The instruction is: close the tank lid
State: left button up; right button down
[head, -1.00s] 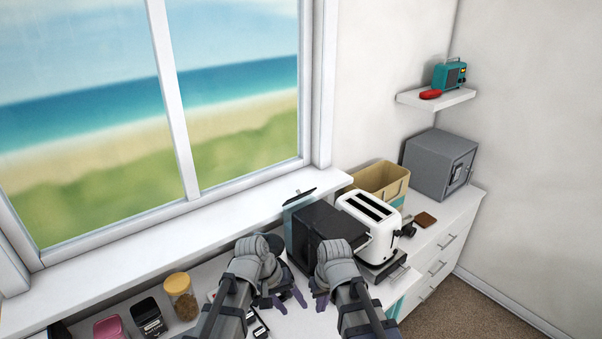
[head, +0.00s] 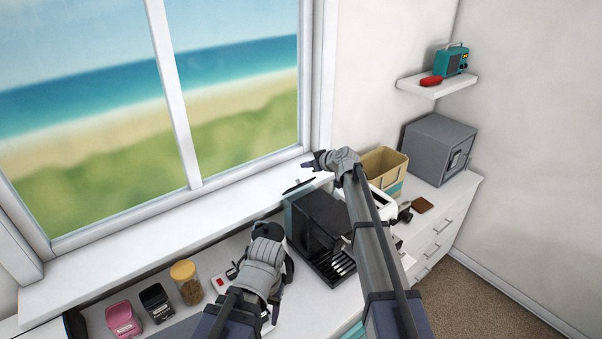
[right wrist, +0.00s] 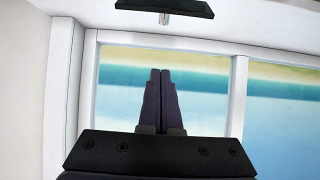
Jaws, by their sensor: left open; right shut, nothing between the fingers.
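The black coffee machine (head: 318,220) stands on the counter below the window sill. Its clear bluish tank (head: 290,218) is at its left rear. The dark tank lid (head: 299,186) stands raised above the tank, open; what seems to be the same lid (right wrist: 164,9) shows at the top edge of the right wrist view. My right gripper (head: 311,163) is in the air just above and beyond the lid, apart from it. Its fingers (right wrist: 160,100) are shut and empty. My left gripper (head: 284,268) is low over the counter, left of the machine, open, its fingers mostly hidden.
A white toaster (head: 382,203) stands right of the machine, partly behind my right arm. A tan box (head: 384,165) and a grey safe (head: 438,150) are further right. A jar (head: 187,283) and pink and black containers stand at left. The window is close behind.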

aim_at(298, 180)
jog(key=w+a+f+b, duration=0.1)
jog(key=f+b, duration=0.1)
jog(key=w+a+f+b, duration=0.1)
jog(key=w+f+b, duration=0.1)
jog(key=f+b, duration=0.1)
jog(key=w+a+f+b, duration=0.1)
jog(key=w+f+b, duration=0.1)
jog(key=shift+a+f, duration=0.3)
jog(key=shift+f, duration=0.05)
jog(key=shift+s+d+f+b, duration=0.1)
jog(key=shift+s+d+b, duration=0.25)
jog(key=shift+s, duration=0.1)
jog(key=shift+w+a, duration=0.1)
